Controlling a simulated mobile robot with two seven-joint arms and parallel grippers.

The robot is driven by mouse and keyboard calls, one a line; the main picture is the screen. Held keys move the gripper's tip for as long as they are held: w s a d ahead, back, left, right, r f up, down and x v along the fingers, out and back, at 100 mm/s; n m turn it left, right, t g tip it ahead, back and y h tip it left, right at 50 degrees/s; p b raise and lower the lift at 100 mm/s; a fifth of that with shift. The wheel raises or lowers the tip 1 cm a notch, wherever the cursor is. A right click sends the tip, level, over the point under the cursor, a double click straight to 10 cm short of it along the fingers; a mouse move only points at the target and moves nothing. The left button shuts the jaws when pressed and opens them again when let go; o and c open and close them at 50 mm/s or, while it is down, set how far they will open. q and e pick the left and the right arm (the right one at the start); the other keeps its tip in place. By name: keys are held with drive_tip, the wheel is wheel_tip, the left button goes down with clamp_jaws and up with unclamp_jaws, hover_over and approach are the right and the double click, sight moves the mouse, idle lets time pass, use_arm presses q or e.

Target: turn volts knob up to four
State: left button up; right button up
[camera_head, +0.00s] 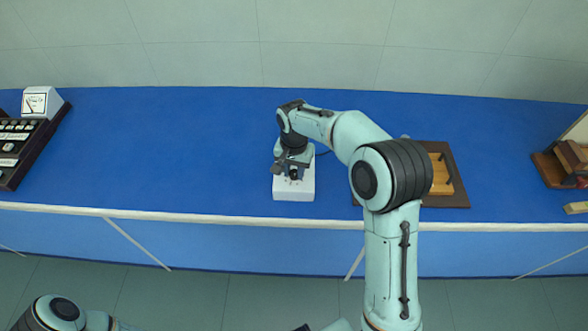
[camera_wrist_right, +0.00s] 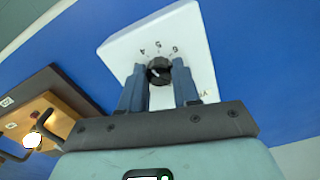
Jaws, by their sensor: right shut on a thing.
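The volts knob (camera_wrist_right: 159,71) is a small black ridged dial on the sloping face of a white box (camera_wrist_right: 120,52). A few printed digits arc past the knob, and a V-like letter is near the box's right side. The pale mark on the knob is too small to read against the scale. My right gripper (camera_wrist_right: 159,78) has one blue-grey finger on each side of the knob and is shut on it. In the head view, the white box (camera_head: 293,193) stands on the blue bench under my right gripper (camera_head: 293,173), which hides the knob. My left gripper is out of view.
A wooden board device (camera_head: 455,190) on a dark base stands right of the box, partly behind my right arm. A dark panel with a white meter (camera_head: 40,102) is at far left. Wooden parts (camera_head: 571,160) are at far right. The blue bench (camera_head: 170,150) is clear left of the box.

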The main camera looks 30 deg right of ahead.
sight(294, 173)
drive_tip(key=o, duration=1.1)
drive_tip(key=shift+c, duration=0.2)
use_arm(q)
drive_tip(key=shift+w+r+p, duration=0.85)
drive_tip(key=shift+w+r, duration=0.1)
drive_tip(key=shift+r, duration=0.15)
use_arm(e)
wheel_tip(294, 173, up, 13)
drive_tip(key=shift+r, duration=0.2)
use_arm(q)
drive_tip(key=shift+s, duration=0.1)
